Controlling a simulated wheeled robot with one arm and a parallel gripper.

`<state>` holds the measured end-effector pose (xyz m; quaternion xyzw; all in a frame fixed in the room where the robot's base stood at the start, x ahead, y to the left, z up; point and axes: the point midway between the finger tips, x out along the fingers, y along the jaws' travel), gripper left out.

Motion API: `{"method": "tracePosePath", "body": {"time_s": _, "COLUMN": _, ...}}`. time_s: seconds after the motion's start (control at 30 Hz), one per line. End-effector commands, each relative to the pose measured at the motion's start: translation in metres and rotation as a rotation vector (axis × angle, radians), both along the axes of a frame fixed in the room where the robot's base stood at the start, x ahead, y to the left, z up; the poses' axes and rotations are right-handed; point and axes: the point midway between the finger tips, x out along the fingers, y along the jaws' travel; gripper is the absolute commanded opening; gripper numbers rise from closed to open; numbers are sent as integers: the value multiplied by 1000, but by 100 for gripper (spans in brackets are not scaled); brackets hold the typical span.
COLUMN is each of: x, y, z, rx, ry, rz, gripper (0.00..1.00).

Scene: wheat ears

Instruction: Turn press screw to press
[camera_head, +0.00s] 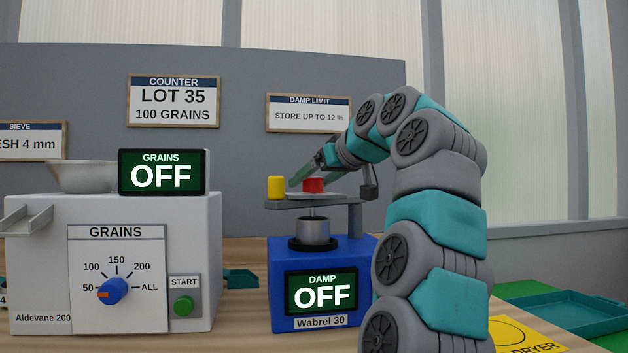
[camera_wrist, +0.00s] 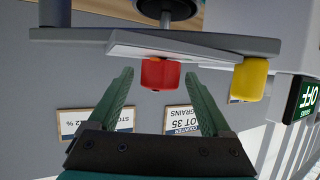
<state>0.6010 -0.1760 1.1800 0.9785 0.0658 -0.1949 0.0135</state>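The blue damp meter (camera_head: 322,255), labelled Wabrel 30, has a grey overhead arm (camera_head: 290,203) above a metal cup (camera_head: 313,230). On top sits a pale bar with a red knob (camera_head: 313,185); a yellow knob (camera_head: 276,187) stands at the arm's left end. In the wrist view the picture is turned over, with the red knob (camera_wrist: 160,74) between the fingertips of my gripper (camera_wrist: 160,80) and the yellow knob (camera_wrist: 251,78) to the right. My gripper is open, with gaps on both sides of the red knob. The meter's screen reads OFF.
A white grain counter (camera_head: 115,255) with a dial, START button and bowl stands at the left, its screen also OFF. A grey panel with signs is behind. A teal tray (camera_head: 570,312) lies at the right, beyond a yellow DRYER mark (camera_head: 515,333).

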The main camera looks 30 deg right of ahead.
Motion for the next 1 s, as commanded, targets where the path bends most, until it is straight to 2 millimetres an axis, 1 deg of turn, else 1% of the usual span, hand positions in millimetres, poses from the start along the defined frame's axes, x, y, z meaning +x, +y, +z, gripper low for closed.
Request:
{"method": "tracePosePath", "body": {"time_s": 0.03, "x": 0, "y": 0, "z": 0, "rx": 0, "ry": 0, "rz": 0, "gripper": 77}}
{"method": "tracePosePath", "body": {"time_s": 0.07, "x": 0, "y": 0, "z": 0, "rx": 0, "ry": 0, "rz": 0, "gripper": 74}}
{"method": "tracePosePath", "body": {"time_s": 0.7, "x": 0, "y": 0, "z": 0, "rx": 0, "ry": 0, "rz": 0, "gripper": 2}}
{"method": "tracePosePath", "body": {"time_s": 0.73, "x": 0, "y": 0, "z": 0, "rx": 0, "ry": 0, "rz": 0, "gripper": 0}}
{"method": "tracePosePath", "body": {"time_s": 1.0, "x": -1, "y": 0, "z": 1, "rx": -1, "ry": -3, "rz": -18, "gripper": 0}}
